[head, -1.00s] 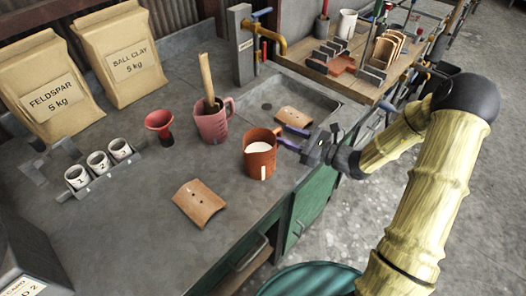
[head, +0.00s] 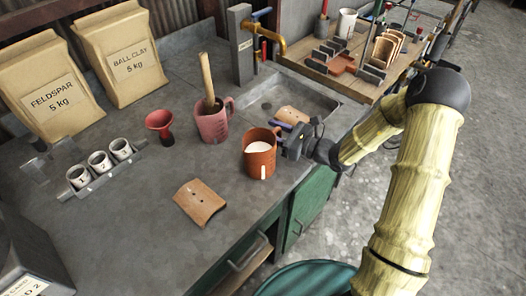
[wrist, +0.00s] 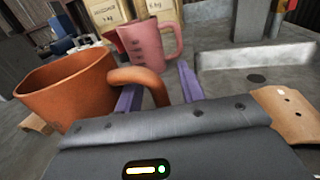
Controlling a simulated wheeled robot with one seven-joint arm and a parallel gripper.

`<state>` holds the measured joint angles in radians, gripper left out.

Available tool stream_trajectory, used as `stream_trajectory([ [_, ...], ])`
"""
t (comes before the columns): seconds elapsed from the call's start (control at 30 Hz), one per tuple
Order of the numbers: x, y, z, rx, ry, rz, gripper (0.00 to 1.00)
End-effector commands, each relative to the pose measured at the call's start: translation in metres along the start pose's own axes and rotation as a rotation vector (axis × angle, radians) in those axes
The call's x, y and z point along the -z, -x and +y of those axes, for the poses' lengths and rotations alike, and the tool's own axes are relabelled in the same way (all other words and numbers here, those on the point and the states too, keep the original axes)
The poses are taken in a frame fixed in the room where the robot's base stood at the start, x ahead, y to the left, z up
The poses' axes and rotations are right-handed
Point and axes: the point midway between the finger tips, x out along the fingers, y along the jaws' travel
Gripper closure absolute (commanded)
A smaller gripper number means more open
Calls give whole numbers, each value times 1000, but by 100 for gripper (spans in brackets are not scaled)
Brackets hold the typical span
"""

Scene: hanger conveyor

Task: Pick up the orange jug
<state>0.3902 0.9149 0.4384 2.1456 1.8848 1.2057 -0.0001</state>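The orange jug (head: 258,160), filled with something white, stands upright on the grey worktop (head: 130,230) near its front edge. In the wrist view the jug (wrist: 65,95) is at the left, with its looped handle (wrist: 135,75) pointing toward my gripper. My gripper (head: 283,133) is at the jug's right side, at handle height. Its two purple fingers (wrist: 158,85) are apart, with part of the handle between them. Whether either finger touches the handle I cannot tell. The jug's lower part is hidden in the wrist view.
A pink jug (head: 212,124) holding a wooden stick stands behind the orange jug. Curved clay pieces lie in front (head: 200,202) and by the sink (head: 292,115). A red funnel (head: 160,124), a cup rack (head: 108,172) and two paper sacks (head: 50,85) stand farther left.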

Motion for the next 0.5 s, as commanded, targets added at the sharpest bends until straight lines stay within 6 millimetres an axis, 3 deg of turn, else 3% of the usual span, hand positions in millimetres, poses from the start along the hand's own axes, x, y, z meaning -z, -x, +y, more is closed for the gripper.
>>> stream_trajectory([
  [0.3, 0, 0, 0, 0, 0, 0, 63],
  [0.5, 0, 0, 0, 0, 0, 0, 100],
])
